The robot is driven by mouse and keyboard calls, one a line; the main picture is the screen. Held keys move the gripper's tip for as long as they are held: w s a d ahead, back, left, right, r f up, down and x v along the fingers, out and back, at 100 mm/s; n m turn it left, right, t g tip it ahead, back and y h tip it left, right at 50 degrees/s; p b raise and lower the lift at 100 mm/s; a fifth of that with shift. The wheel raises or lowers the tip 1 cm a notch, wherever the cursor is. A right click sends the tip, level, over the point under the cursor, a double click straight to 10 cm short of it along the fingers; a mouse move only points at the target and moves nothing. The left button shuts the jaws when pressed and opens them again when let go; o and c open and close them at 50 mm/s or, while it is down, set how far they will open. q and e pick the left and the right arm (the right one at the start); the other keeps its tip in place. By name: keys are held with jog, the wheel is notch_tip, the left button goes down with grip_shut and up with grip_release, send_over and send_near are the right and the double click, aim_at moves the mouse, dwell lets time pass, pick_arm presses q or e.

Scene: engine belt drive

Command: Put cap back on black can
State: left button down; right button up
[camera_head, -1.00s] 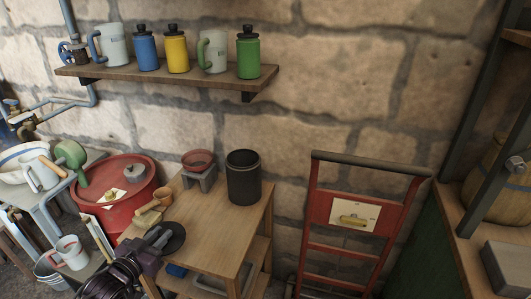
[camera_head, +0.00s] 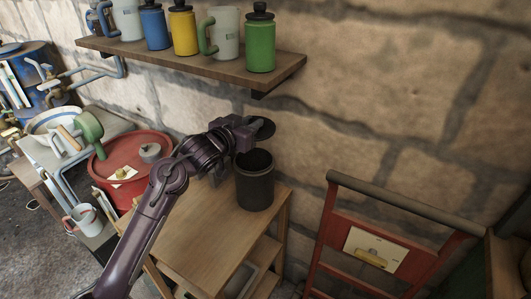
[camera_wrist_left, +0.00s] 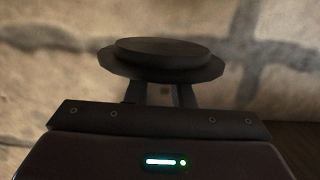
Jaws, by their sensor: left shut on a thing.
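The black can (camera_head: 255,186) stands upright and open-topped on the small wooden table. My left gripper (camera_head: 250,127) is shut on the black cap (camera_head: 265,129) and holds it above the can, toward its back rim and apart from it. In the left wrist view the round, stepped cap (camera_wrist_left: 165,58) sits between the two fingers (camera_wrist_left: 160,93), roughly level. The can is not visible in the left wrist view. My right gripper is in neither view.
The wooden table (camera_head: 205,245) has bare top in front of the can. A shelf (camera_head: 190,62) with several mugs and bottles hangs above. A stone wall is behind, a red hand truck (camera_head: 325,225) at right, a red drum (camera_head: 120,165) at left.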

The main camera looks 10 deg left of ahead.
pick_arm(q)
jog(key=f, duration=0.4)
jog(key=shift+s+a+f, duration=0.15)
jog(key=shift+s+f, duration=0.05)
notch_tip(320, 180, down, 4)
jog(key=shift+f+p, duration=0.15)
jog(key=shift+p, duration=0.15)
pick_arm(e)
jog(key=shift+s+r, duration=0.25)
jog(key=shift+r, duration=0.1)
pick_arm(q)
jog(key=shift+f, duration=0.6)
jog(key=c, duration=1.3)
grip_release()
jog(key=shift+o, duration=0.2)
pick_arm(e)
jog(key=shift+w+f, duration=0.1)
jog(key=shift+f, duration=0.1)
